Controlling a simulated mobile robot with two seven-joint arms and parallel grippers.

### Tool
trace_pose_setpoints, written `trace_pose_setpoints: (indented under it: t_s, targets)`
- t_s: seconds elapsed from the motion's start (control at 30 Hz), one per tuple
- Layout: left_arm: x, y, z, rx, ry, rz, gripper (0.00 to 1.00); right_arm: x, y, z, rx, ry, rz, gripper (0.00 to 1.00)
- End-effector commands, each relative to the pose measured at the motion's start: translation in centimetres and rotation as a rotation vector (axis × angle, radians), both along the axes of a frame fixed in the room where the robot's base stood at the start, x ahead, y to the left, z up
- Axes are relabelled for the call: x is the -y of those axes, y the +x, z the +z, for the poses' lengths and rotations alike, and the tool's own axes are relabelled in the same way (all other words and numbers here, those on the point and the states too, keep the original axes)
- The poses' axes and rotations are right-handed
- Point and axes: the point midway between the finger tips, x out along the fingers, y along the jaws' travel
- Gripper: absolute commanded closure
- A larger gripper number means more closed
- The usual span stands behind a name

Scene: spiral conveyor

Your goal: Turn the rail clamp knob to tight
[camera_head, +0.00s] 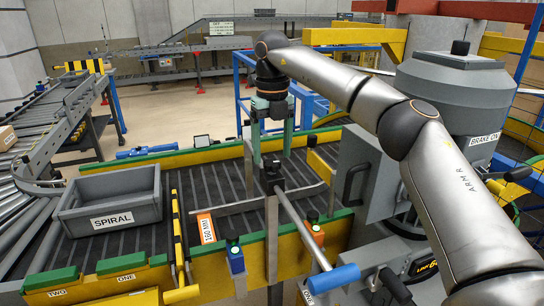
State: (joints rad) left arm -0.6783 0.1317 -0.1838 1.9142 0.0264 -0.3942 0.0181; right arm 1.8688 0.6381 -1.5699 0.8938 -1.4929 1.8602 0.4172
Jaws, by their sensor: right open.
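A black clamp with a small knob-like top (272,170) sits on an upright post at the conveyor's front edge, beside a grey guide rail (232,205). I cannot read whether it is loose or tight. My right gripper (272,152) points down from above, its two teal fingers apart on either side of the clamp's top. I cannot tell whether they touch it. A grey rod runs from near the clamp toward the front right to a blue handle (334,278). My left gripper is not in view.
A grey tote marked SPIRAL (108,200) stands on the belt at the left. A label reading 160 MM (207,228) lies by the rail. A grey machine with a BRAKE ON label (485,138) stands at the right, near my right arm. Yellow side rails (200,157) edge the belt.

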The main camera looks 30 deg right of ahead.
Motion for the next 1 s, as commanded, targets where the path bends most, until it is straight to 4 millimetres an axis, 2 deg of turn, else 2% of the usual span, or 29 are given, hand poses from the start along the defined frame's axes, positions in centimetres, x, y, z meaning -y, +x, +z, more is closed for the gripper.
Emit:
trace_pose_setpoints:
  t_s: [0.2, 0.5, 1.0]
  targets:
    - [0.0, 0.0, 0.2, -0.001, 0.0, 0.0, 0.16, 0.0, 0.0, -1.9, 0.0, 0.0, 0.0, 0.24]
    - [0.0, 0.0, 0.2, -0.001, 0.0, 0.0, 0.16, 0.0, 0.0, -2.1, 0.001, 0.0, 0.0, 0.24]
    - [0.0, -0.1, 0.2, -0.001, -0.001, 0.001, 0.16, 0.0, 0.0, -2.0, 0.001, 0.0, 0.0, 0.8]
